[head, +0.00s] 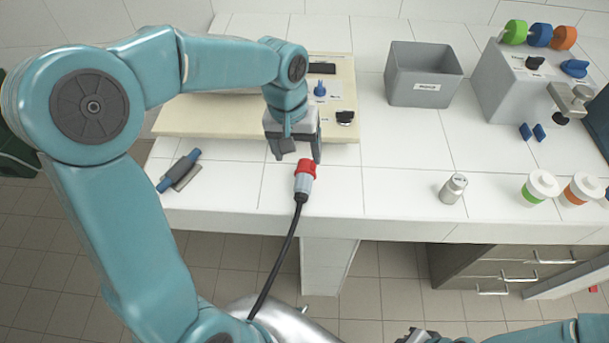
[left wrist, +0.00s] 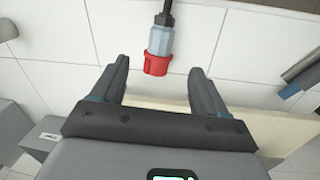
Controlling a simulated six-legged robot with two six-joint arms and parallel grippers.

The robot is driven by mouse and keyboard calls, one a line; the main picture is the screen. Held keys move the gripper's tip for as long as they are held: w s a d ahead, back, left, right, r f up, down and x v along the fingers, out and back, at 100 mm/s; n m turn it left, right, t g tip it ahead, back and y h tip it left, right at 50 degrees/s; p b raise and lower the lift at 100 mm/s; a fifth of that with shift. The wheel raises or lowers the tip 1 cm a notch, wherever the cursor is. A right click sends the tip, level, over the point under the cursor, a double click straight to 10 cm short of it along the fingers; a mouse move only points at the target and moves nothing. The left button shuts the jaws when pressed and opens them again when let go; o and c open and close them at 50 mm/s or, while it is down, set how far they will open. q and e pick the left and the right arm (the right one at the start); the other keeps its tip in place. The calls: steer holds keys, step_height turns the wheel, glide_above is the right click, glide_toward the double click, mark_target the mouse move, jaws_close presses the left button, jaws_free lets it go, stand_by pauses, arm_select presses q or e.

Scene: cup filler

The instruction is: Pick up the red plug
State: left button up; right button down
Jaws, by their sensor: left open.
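The red plug (head: 305,170) has a red collar, a grey body and a black cable that runs down over the table's front edge. It lies on the white tiled table near that edge. In the left wrist view the red plug (left wrist: 158,62) shows between and beyond the fingertips, its red end towards me. My left gripper (head: 296,158) is open and points down just behind the plug; in the left wrist view my left gripper (left wrist: 160,75) has nothing between its fingers. At the bottom right of the head view only part of my other arm shows; its jaws are unclear.
A beige board (head: 215,118) with a blue knob lies behind my left gripper. A grey bin (head: 424,75), a grey machine (head: 525,85), a small metal canister (head: 453,188) and lidded cups (head: 538,188) stand to the right. A blue-grey tool (head: 180,171) lies left. Tiles right of the plug are clear.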

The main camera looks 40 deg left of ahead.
arm_select(q)
glide_above(302, 181)
steer(key=f, duration=0.5)
steer(key=shift+a, duration=0.3)
steer(key=shift+d+f, duration=0.2)
steer(key=shift+f, duration=0.25)
steer(key=f, duration=0.4)
steer(key=shift+d+f+p, duration=0.2)
steer(key=shift+f+p, duration=0.2)
steer(key=shift+c, duration=0.3)
steer(key=c, duration=1.3)
steer(key=shift+r, duration=0.1)
